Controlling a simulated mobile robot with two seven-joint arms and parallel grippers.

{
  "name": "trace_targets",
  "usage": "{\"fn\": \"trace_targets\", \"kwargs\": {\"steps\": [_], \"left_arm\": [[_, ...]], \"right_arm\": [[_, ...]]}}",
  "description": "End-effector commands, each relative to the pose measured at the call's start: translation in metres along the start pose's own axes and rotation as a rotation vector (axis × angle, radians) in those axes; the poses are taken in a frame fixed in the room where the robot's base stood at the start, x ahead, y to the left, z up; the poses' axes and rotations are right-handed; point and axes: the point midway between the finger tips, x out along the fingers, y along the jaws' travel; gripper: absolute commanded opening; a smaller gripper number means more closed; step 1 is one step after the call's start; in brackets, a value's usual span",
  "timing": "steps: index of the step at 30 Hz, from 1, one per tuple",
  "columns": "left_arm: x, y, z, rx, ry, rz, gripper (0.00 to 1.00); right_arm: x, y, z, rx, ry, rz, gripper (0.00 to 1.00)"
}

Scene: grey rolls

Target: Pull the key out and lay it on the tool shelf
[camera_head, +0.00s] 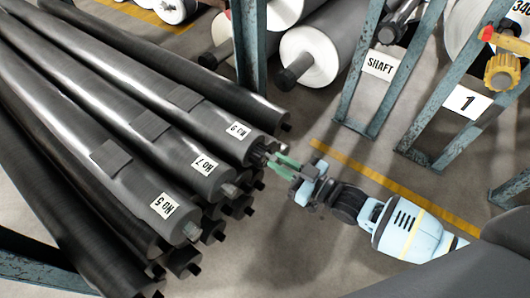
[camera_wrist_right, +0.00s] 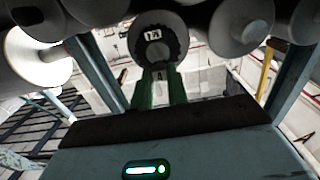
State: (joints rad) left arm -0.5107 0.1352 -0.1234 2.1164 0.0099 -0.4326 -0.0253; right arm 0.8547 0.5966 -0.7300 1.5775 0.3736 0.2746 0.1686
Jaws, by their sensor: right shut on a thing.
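My right gripper (camera_head: 276,165) reaches in from the right, its green fingers at the shaft end of the dark roll labelled NO 9 (camera_head: 222,138). In the right wrist view the two green fingers (camera_wrist_right: 160,88) point at a round roll end (camera_wrist_right: 160,22) with a dark ring. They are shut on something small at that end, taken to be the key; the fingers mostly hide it. I cannot tell whether it is still seated in the shaft. I cannot make out the tool shelf. My left gripper is not in view.
Rolls NO 7 (camera_head: 188,160) and NO 5 (camera_head: 150,203) lie beside NO 9, with more below. Blue rack posts (camera_head: 248,45) and a SHAFT sign (camera_head: 380,65) stand behind. A yellow device (camera_head: 502,72) shows at upper right. Floor below my right arm is clear.

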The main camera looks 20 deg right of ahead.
Motion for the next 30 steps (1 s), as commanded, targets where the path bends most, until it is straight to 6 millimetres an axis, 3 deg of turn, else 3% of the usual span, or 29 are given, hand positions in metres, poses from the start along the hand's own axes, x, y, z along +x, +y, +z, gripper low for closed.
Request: {"fn": "trace_targets", "kwargs": {"steps": [21,30], "left_arm": [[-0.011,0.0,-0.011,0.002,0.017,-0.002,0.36],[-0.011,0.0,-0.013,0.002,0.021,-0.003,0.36]], "right_arm": [[-0.036,-0.001,-0.001,0.001,0.0,-0.001,0.01],[-0.039,0.0,-0.001,0.0,0.002,-0.001,0.01]]}}
